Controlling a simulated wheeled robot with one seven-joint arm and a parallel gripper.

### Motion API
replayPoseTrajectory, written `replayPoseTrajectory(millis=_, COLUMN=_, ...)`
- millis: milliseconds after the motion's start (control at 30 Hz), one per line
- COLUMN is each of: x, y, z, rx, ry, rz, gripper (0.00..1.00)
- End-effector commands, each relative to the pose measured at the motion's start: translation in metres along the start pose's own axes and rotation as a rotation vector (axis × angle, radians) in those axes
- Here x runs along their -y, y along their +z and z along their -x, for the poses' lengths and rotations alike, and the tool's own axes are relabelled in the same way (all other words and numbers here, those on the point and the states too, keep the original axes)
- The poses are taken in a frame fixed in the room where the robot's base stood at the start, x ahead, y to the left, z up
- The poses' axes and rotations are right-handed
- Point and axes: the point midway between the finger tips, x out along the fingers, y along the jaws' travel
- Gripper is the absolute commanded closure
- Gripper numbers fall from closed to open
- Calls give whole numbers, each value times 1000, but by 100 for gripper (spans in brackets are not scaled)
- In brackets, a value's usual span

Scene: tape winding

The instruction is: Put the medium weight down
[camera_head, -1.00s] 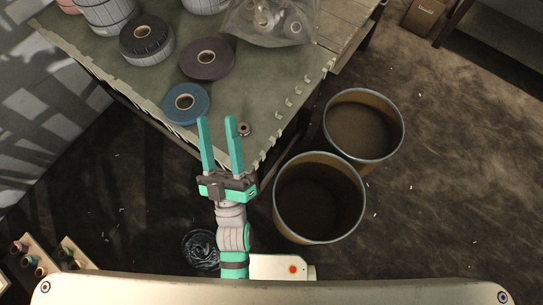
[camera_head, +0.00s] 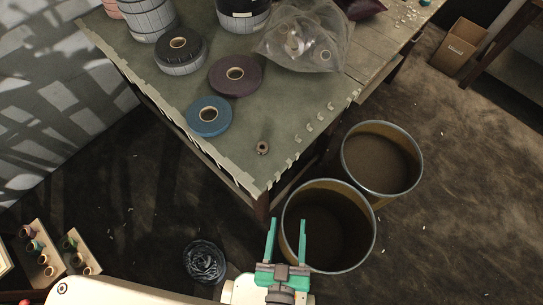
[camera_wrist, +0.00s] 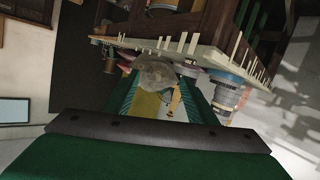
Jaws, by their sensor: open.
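A small brownish round piece (camera_head: 262,148), which looks like a weight, stands on the green table (camera_head: 235,158) near its front corner. I cannot tell its size class for certain. My gripper (camera_head: 287,222) has two green fingers spread apart with nothing between them. It is below the table's corner in the head view, in front of the nearer bin, clear of the small piece. In the wrist view my gripper (camera_wrist: 163,85) is also open, with the table edge beyond its fingers. I cannot make out the small piece there.
Tape rolls lie on the table: blue (camera_head: 209,115), dark purple (camera_head: 235,75) and black (camera_head: 180,55). A clear bag (camera_head: 305,40) sits behind. Two open bins (camera_head: 372,228) (camera_head: 420,165) stand right of the corner. A dark coil (camera_head: 204,262) and spool racks (camera_head: 40,250) are at lower left.

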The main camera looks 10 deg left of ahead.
Motion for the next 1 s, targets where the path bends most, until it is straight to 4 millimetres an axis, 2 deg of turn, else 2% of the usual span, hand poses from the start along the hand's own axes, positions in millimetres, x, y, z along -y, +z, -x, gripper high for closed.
replayPoseTrajectory(millis=33, x=-7, y=-2, z=-18, rx=-10, ry=-5, rz=57, gripper=48)
replayPoseTrajectory(millis=267, x=-45, y=-13, z=-92, rx=-10, ry=31, rz=303, gripper=48)
replayPoseTrajectory(millis=467, x=-82, y=-42, z=-154, rx=-7, ry=117, rz=466, gripper=48)
replayPoseTrajectory(millis=600, x=-107, y=-70, z=-192, rx=4, ry=199, rz=543, gripper=48)
replayPoseTrajectory(millis=800, x=-140, y=-115, z=-236, rx=35, ry=331, rz=596, gripper=48)
replayPoseTrajectory(millis=1000, x=-167, y=-156, z=-265, rx=94, ry=460, rz=583, gripper=48)
